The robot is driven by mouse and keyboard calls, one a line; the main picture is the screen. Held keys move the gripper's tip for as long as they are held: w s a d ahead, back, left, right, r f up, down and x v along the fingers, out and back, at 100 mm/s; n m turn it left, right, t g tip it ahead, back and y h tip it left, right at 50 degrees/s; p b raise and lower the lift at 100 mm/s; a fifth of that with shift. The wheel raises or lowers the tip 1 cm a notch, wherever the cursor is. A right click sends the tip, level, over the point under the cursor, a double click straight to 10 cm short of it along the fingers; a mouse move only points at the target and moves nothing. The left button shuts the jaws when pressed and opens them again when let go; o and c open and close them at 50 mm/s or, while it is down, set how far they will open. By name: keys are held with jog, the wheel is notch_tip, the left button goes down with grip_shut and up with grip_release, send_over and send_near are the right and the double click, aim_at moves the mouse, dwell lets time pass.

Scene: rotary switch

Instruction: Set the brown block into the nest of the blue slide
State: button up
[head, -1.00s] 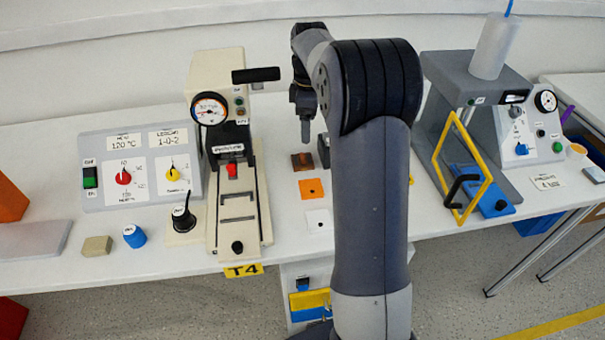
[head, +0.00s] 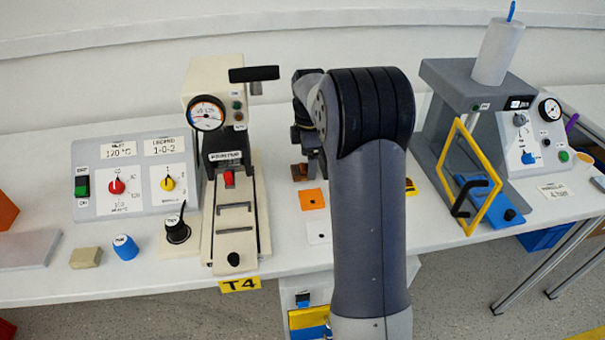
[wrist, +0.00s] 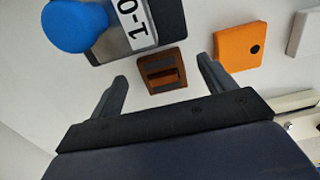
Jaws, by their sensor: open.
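The brown block (wrist: 162,73) lies on the white table, with a dark slot-like band across its top; it also shows partly in the head view (head: 300,172), under my gripper. My gripper (wrist: 165,85) is open, its two fingers on either side of the block, apart from it. In the head view my gripper (head: 303,150) is mostly hidden behind my arm. The blue slide (head: 480,200) lies in front of the grey press at the right, behind a yellow frame. Its nest cannot be made out.
An orange square (head: 312,199) and a white square (head: 318,232) lie in front of the block. The cream press (head: 236,215) stands to their left. The yellow frame (head: 470,170) rises over the blue slide. A blue knob (wrist: 75,25) on a dark base is beside the block.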

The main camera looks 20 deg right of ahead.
notch_tip(320, 180, down, 2)
jog(key=shift+f, duration=0.2)
jog(key=shift+r, duration=0.1)
jog(key=c, duration=1.2)
